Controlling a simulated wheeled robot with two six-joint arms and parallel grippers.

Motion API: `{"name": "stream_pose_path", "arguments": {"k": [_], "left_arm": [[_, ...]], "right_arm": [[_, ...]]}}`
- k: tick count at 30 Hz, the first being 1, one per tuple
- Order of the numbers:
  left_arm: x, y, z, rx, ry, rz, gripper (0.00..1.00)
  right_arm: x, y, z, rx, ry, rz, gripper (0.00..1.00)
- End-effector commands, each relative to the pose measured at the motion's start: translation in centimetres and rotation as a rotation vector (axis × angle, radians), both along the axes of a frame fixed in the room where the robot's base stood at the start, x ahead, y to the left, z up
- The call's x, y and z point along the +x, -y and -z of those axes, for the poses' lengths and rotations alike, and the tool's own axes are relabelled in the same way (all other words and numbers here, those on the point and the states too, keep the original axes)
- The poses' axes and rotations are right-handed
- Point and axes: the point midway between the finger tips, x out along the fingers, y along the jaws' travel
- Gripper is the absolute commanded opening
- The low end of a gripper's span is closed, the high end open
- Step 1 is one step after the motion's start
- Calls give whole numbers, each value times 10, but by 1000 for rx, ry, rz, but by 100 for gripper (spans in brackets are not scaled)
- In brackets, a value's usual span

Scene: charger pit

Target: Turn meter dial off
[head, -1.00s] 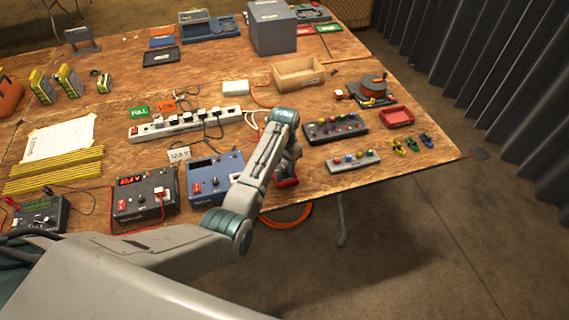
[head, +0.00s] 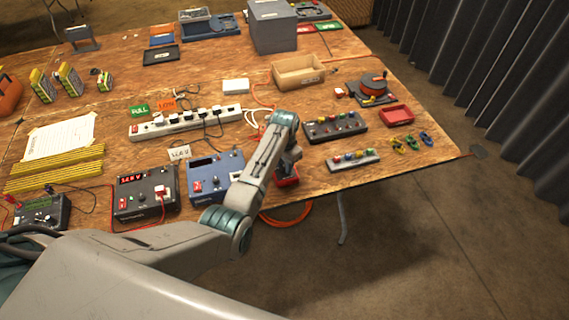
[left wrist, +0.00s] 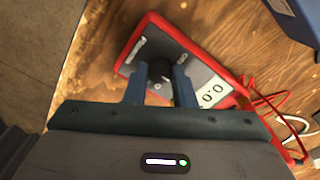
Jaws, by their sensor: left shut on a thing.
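The meter (left wrist: 207,66) is a dark box with a red rim, lying on the wooden table. In the left wrist view its white display (left wrist: 212,94) reads about 0.0, partly cut off by my gripper. The black round dial (left wrist: 160,70) sits between the two blue-grey fingers of my left gripper (left wrist: 158,84), which is shut on it. In the head view only a red part of the meter (head: 287,182) shows below my left gripper, near the table's front edge; my arm hides the rest. My right gripper is in neither current view.
A blue power box (head: 213,181) stands left of the meter, and a dark grey box with a red display (head: 146,190) beyond it. Button strips (head: 353,160) lie to the right. Red and white leads run beside the meter. The table's front edge is close.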

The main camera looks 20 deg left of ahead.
Motion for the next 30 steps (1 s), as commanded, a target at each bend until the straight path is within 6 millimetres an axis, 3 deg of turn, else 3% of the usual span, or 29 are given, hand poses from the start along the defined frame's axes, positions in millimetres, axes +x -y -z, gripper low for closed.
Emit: {"name": "stream_pose_path", "arguments": {"k": [8,30], "left_arm": [[0,0,-3,0,-1,-147,0],[1,0,-2,-1,2,-810,0]], "right_arm": [[0,1,-15,-1,0,0,54],[0,-3,-51,3,0,1,54]]}}
